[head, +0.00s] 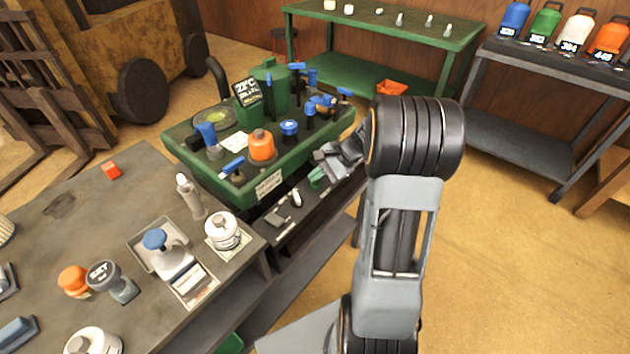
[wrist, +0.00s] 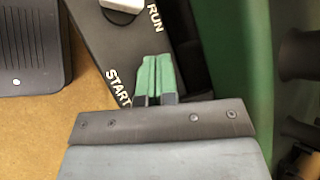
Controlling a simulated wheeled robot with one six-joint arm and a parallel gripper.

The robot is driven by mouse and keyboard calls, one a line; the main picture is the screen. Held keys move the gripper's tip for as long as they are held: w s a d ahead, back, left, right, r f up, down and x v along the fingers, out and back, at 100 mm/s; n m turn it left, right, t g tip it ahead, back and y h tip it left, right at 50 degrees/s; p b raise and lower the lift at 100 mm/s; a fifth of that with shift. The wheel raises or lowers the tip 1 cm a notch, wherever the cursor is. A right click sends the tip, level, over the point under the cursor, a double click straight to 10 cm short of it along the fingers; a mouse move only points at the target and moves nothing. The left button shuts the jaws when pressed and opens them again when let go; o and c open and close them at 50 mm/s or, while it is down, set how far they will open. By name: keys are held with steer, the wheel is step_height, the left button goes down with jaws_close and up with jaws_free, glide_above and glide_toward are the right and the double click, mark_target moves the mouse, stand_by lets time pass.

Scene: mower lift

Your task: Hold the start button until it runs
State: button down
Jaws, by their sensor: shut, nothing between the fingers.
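My gripper (wrist: 155,75) is shut, its two green-tipped fingers side by side, over the dark control panel (wrist: 118,45) in the wrist view. The fingertips lie beside the word START, with the word RUN further up. No start button shows clearly; it may be hidden under the fingertips, and I cannot tell whether they touch or press it. A white part (wrist: 122,4) sits near RUN, cut by the frame edge. In the head view, my gripper (head: 317,178) is low at the front of the green machine (head: 190,150), above the dark panel (head: 310,210).
A green housing wall (wrist: 235,60) stands close to the right of my fingers. A dark pedal-like part (wrist: 30,50) is at the left. The grey bench (head: 120,215) with several tools is left of the machine. Open floor (head: 510,270) lies to the right.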

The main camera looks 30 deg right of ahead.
mark_target(317, 184)
steer(key=shift+r, duration=0.3)
step_height(317, 184, up, 5)
steer(key=p, duration=0.4)
stand_by(0.7)
